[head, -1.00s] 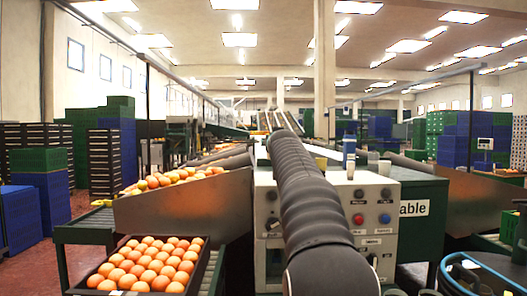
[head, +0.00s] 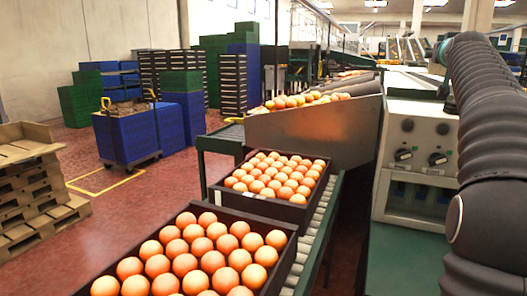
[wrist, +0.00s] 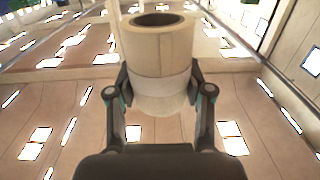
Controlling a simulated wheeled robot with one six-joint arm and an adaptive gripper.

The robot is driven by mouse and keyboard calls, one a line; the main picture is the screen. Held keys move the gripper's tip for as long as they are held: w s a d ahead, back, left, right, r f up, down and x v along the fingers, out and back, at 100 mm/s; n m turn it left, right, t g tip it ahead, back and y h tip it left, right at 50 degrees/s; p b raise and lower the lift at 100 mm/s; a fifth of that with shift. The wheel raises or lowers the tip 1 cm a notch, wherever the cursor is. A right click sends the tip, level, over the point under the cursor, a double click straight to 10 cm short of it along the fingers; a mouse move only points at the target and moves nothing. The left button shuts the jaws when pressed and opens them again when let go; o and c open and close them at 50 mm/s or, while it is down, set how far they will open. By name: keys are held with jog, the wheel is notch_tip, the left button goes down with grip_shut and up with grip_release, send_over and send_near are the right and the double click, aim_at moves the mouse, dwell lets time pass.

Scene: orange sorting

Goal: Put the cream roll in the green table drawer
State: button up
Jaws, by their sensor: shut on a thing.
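The cream roll (wrist: 157,48) is in the wrist view, a pale cylinder with a dark round hole in its top end. My gripper (wrist: 159,92) is shut on its lower part, with one finger on each side. The roll stands out past the fingertips and touches nothing else that I can see. My dark arm fills the right edge of the head view, where gripper and roll are out of frame. No green table drawer can be made out now. A flat green surface (head: 402,262) shows at the lower right, beside my arm.
A near crate of oranges (head: 282,257) and a farther crate (head: 322,178) stand on a roller conveyor. A grey control panel (head: 420,150) with knobs is close to my arm. Pallets (head: 35,190) and blue crates (head: 128,135) stand left. Red floor between is clear.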

jog(key=w+a+f, duration=0.2)
jog(key=w, duration=0.1)
jog(key=w+a+f, duration=0.2)
jog(key=a+f, duration=0.1)
jog(key=w+a+f, duration=0.2)
jog(key=w+f, duration=0.1)
jog(key=shift+w+a+f, duration=0.1)
jog(key=shift+w+a, duration=0.15)
jog(key=shift+w, duration=0.1)
jog(key=shift+f, duration=0.75)
jog(key=shift+f, duration=0.2)
jog(key=shift+r, duration=0.25)
